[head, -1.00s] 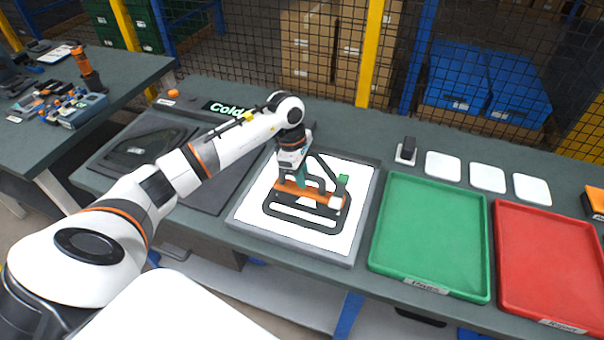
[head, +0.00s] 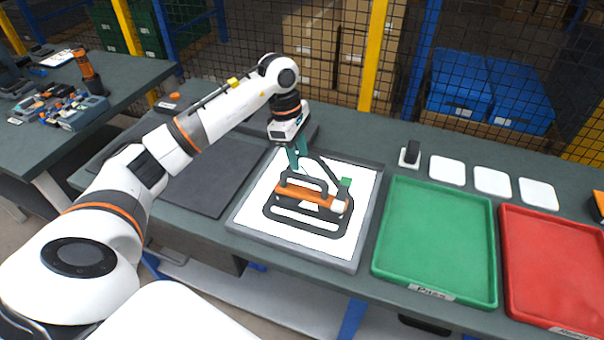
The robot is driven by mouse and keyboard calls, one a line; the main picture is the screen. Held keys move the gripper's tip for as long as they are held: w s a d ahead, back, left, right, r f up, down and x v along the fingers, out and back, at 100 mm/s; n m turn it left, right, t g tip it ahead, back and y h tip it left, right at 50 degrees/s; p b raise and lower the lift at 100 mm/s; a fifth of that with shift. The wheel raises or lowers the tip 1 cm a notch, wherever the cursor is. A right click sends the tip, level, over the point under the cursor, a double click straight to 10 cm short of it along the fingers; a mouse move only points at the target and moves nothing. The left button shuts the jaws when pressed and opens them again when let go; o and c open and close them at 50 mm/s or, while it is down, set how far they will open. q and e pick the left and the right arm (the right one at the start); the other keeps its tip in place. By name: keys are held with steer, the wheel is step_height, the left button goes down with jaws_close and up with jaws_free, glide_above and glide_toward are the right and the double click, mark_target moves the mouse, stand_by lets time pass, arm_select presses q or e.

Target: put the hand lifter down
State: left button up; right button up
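The hand lifter (head: 318,198), a dark frame with an orange handle bar, a pale end and a green part, lies on the white surface of the grey-rimmed square tray (head: 350,255) on the bench. My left gripper (head: 298,163) points down just above and behind the orange bar. Its two teal fingers are apart with nothing visible between them. The gripper looks clear of the lifter, though the fingertips overlap its far edge in the picture. My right gripper is not in view.
A green tray (head: 432,245) and a red tray (head: 555,265) stand to the right. A small black-topped device (head: 410,153) and white square pads (head: 492,181) sit behind them. A dark mat (head: 205,180) lies left. A wire mesh fence (head: 330,90) runs behind the bench.

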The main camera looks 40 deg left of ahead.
arm_select(q)
steer(key=shift+s+a+r+b, duration=0.1)
steer(key=shift+a+r+b, duration=0.1)
steer(key=shift+r, duration=0.85)
steer(key=shift+a+r+b, duration=0.15)
steer(key=shift+r, duration=0.9)
steer(key=shift+f, duration=0.1)
